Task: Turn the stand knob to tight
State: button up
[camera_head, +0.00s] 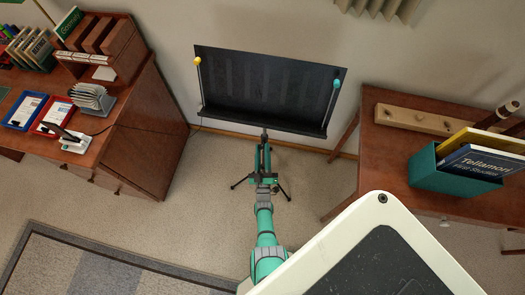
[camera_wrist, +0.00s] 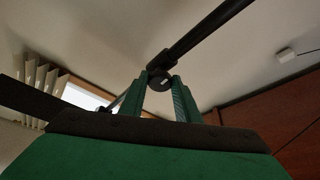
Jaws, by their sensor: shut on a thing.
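The black music stand (camera_head: 262,88) stands in the middle of the head view, its wide desk at the top and a tripod base below. Its stand knob (camera_wrist: 160,79) is a small dark round piece with a white mark, on the black pole (camera_wrist: 205,35) in the wrist view. My gripper (camera_wrist: 161,88) has its two green fingers on either side of the knob and is shut on it. In the head view my green gripper (camera_head: 263,162) hides the knob and part of the pole.
A wooden desk (camera_head: 145,115) with books and trays stands at the left. A wooden table (camera_head: 375,150) at the right bears a teal box (camera_head: 425,172) of books. A wall (camera_head: 280,25) is behind the stand. Carpet (camera_head: 165,225) lies free at the lower left.

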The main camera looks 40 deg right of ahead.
jog(key=shift+m+h, duration=0.5)
jog(key=shift+m, duration=0.3)
jog(key=o, duration=1)
jog(key=shift+o, duration=0.2)
jog(key=v, duration=1)
jog(key=shift+s+a, duration=0.25)
jog(key=shift+a, duration=0.05)
